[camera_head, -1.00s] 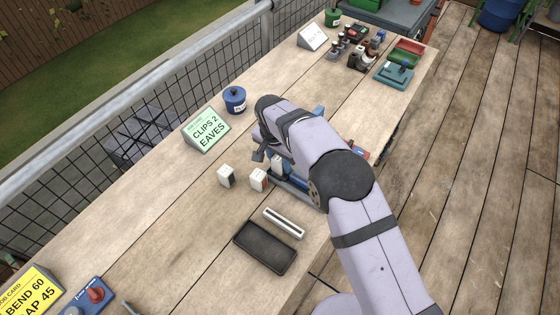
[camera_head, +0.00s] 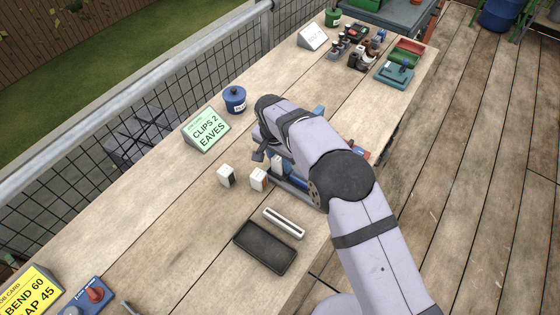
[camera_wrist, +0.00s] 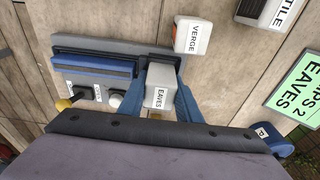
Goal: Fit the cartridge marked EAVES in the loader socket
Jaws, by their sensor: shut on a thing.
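The EAVES cartridge (camera_wrist: 160,88), a pale grey block with a white label, is between the blue fingers of my gripper (camera_wrist: 158,100) in the wrist view. My gripper is shut on it. The cartridge is at the right part of the loader (camera_wrist: 118,47), a grey base with a blue block (camera_wrist: 95,66) on its left. I cannot tell whether the cartridge is seated in the socket or just above it; its lower end is hidden. In the head view my arm covers most of the loader (camera_head: 296,186).
The VERGE cartridge (camera_wrist: 192,37) stands close beside the loader, with the TILE cartridge (camera_wrist: 265,10) farther off. A green card (camera_head: 207,130) reads CLIPS 2 EAVES.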

